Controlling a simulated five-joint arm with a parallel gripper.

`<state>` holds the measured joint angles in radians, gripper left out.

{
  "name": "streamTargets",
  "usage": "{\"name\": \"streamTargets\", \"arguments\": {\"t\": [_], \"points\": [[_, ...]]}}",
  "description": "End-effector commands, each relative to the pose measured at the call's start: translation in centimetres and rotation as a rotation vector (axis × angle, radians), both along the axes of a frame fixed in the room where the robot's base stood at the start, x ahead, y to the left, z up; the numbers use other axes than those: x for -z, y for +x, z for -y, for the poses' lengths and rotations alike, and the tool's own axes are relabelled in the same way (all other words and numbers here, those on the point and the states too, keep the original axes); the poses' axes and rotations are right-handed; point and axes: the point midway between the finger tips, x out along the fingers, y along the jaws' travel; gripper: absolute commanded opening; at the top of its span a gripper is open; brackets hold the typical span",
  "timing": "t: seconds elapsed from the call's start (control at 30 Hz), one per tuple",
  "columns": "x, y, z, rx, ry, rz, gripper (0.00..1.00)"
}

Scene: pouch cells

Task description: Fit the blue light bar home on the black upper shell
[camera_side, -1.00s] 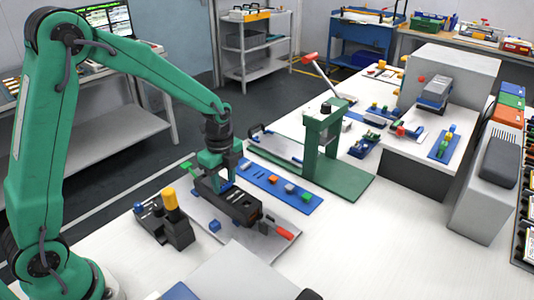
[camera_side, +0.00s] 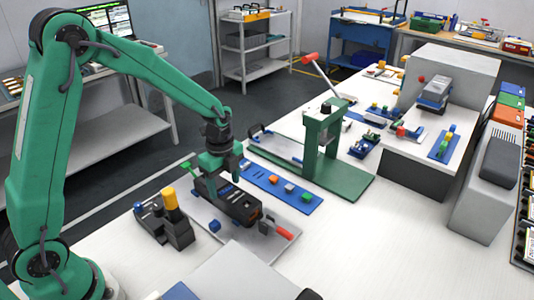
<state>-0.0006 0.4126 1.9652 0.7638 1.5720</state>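The black upper shell (camera_side: 240,207) lies on a light grey plate on the white table, its long side running from upper left to lower right. A small patch of blue (camera_side: 226,190), which may be the blue light bar, shows on the shell's upper-left part. My gripper (camera_side: 226,182) is right over that end of the shell, fingers pointing down. The fingers partly hide the blue patch, and I cannot tell whether they touch or hold it, or whether it is seated.
A small blue block (camera_side: 215,226) lies beside the shell, and a red-handled clamp (camera_side: 277,228) sits at its lower right. A black fixture with a yellow knob (camera_side: 169,197) stands left. A blue strip with blocks (camera_side: 281,187) and a green press (camera_side: 322,145) stand right.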

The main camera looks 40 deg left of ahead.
Motion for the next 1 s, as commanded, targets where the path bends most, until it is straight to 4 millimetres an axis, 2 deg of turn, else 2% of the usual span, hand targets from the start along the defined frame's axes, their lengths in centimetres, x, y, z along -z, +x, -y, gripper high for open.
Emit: {"name": "streamTargets", "arguments": {"t": [0.27, 0.43, 1.0], "points": [[-0.1, 0.0, 0.0, 0.0, 0.0, 0.0, 0.64], [-0.9, 0.1, 0.0, 0.0, 0.0, 0.003, 0.64], [-7.2, 0.0, 0.0, 0.0, 0.0, 0.002, 0.64]]}}
